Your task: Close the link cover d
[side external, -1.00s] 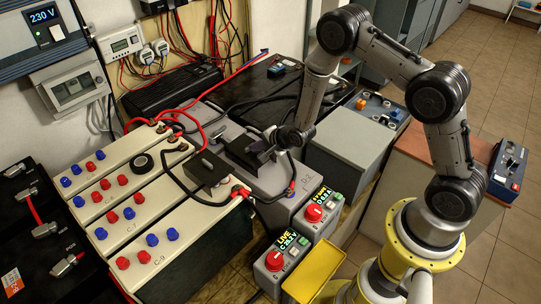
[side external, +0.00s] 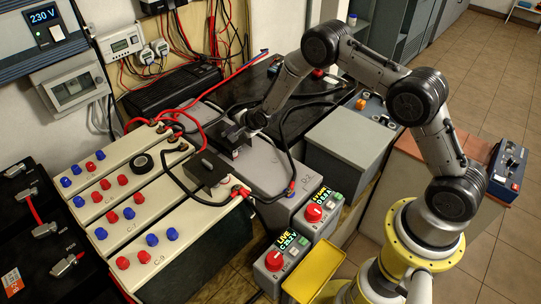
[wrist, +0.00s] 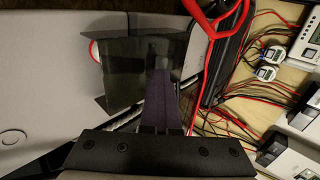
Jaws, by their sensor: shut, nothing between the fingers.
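The link cover d, a dark smoky flap, sits on the grey battery block (side external: 262,170) and shows in the side external view (side external: 233,146). In the wrist view the cover (wrist: 120,75) is a dark, partly see-through panel with side flanges, standing out from the pale battery top. My gripper (side external: 238,125) is shut and empty, right at the cover's upper, far side. In the wrist view my fingers (wrist: 163,90) overlap the panel's right part. I cannot tell whether they touch it. The cover looks raised, but its exact angle and hinge are partly hidden.
Red cables (wrist: 205,20) run close beside the cover. A black cable (side external: 288,150) loops over the grey block. Cream batteries (side external: 150,215) with red and blue caps stand to the left. Grey units with red knobs (side external: 314,212) stand in front. A dark battery (side external: 245,88) is behind.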

